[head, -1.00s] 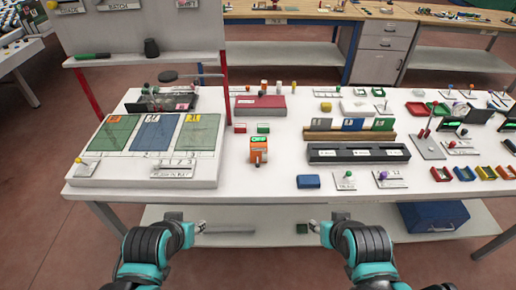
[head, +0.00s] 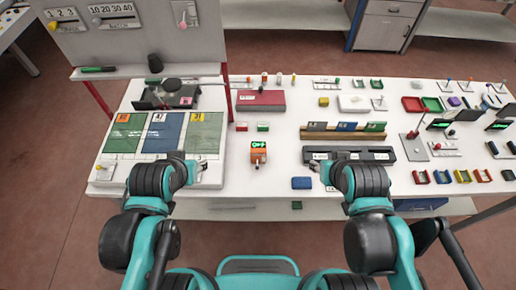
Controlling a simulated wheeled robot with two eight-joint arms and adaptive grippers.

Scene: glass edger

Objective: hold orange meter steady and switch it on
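The orange meter (head: 258,157) stands upright near the front edge of the white table, with a small green display on its top and a dark and red detail low on its front. Its switch is too small to make out. My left gripper (head: 200,170) is left of the meter, over the front of the panel board, apart from the meter. My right gripper (head: 318,165) is right of the meter, near the blue box and the black tray, also apart from it. The fingers of both are too small and partly hidden to tell open from shut.
A blue box (head: 302,183) lies right of the meter at the table edge. A black tray (head: 350,154) is behind my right gripper. The panel board (head: 112,172) is at the left. Small green and red blocks (head: 263,126) sit behind the meter. The table around the meter is clear.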

